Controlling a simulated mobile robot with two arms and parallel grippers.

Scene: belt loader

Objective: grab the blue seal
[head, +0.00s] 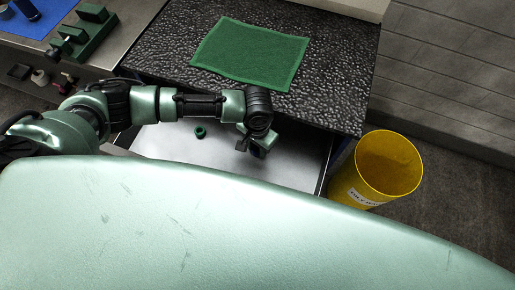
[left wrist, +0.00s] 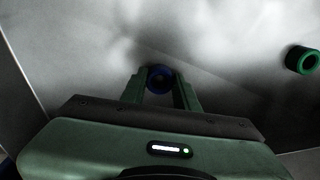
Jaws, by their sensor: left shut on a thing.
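The blue seal (left wrist: 160,73) is a small dark blue ring in the left wrist view, between the two green fingers of my left gripper (left wrist: 160,84). The fingers are shut on it, over a grey metal surface. In the head view my left gripper (head: 248,147) points down over the metal drawer (head: 170,145), and the seal is mostly hidden there. Whether the seal touches the metal I cannot tell. My right gripper is not in view.
A green ring (head: 200,131) lies in the drawer to the left; it also shows in the left wrist view (left wrist: 303,60). A dark stone-like top with a green mat (head: 250,52) is behind. A yellow bin (head: 388,170) stands right. A green fixture (head: 84,32) is upper left.

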